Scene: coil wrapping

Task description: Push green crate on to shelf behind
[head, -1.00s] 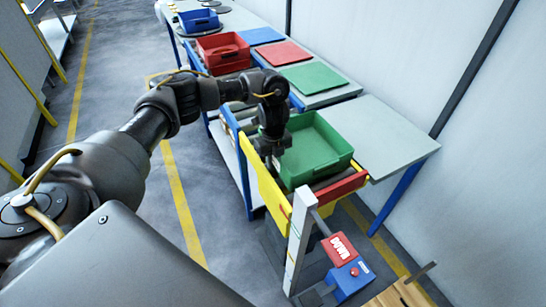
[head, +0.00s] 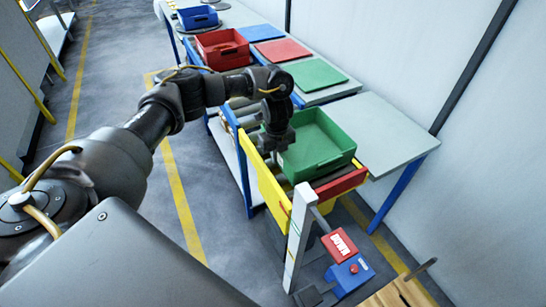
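The green crate (head: 320,145) sits on the yellow-and-red framed stand at the front of the line, open side up and empty as far as I see. The grey shelf (head: 383,130) lies just behind it and is bare. My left gripper (head: 277,143) points down at the crate's near left side, against or very close to its wall. Its fingers are too small and dark to tell whether they are open. My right gripper is not in view.
A red crate (head: 222,47) and a blue crate (head: 198,17) stand farther along the line. A green mat (head: 313,75) and a red mat (head: 283,52) lie on shelves. A red-and-blue box (head: 347,262) and a white post (head: 299,237) stand at the front.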

